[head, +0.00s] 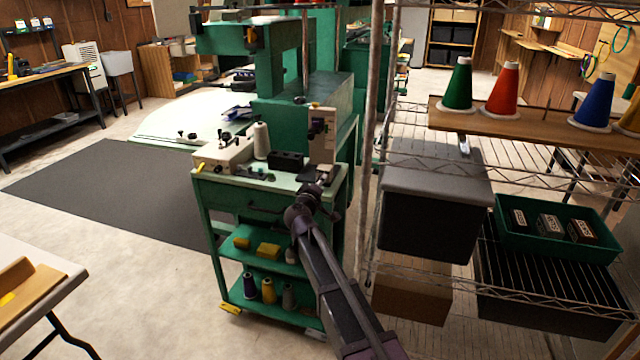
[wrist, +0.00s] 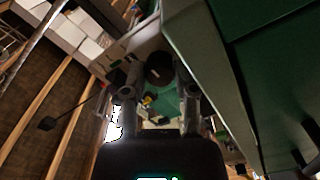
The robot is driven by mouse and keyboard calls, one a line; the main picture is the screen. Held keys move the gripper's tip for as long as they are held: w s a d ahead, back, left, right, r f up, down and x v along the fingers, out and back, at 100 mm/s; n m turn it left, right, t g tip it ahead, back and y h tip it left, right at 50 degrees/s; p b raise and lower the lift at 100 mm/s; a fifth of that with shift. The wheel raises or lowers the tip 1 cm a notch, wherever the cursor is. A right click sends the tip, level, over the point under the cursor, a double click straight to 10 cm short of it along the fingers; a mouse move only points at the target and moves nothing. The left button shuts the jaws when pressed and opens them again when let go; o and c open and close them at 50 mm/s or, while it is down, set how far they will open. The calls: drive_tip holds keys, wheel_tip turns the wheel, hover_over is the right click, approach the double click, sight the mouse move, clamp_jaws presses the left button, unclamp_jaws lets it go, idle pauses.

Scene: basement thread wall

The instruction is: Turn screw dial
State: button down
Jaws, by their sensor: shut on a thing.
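A dark round knob (wrist: 159,68), which I take for the screw dial, sits on a beige panel (wrist: 143,42) in the wrist view. My gripper (wrist: 157,78) has one finger on each side of the knob and is shut on it. In the head view my gripper (head: 318,184) is at the right end of the green cart's top, just below the upright beige panel (head: 321,145). In the head view I cannot make out the gripped knob, as my gripper covers that spot.
The green cart (head: 208,182) carries a white spool (head: 261,141) and a beige machine (head: 224,154). A wire shelf with thread cones, such as a red one (head: 503,90), and a grey-lidded bin (head: 437,180) stands close on the right. Open floor and a dark mat (head: 110,185) lie left.

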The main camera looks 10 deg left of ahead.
drive_tip(key=shift+w+n, duration=0.1)
drive_tip(key=shift+n, duration=0.5)
drive_tip(key=shift+c, duration=2)
unclamp_jaws()
drive_tip(key=shift+m, duration=0.3)
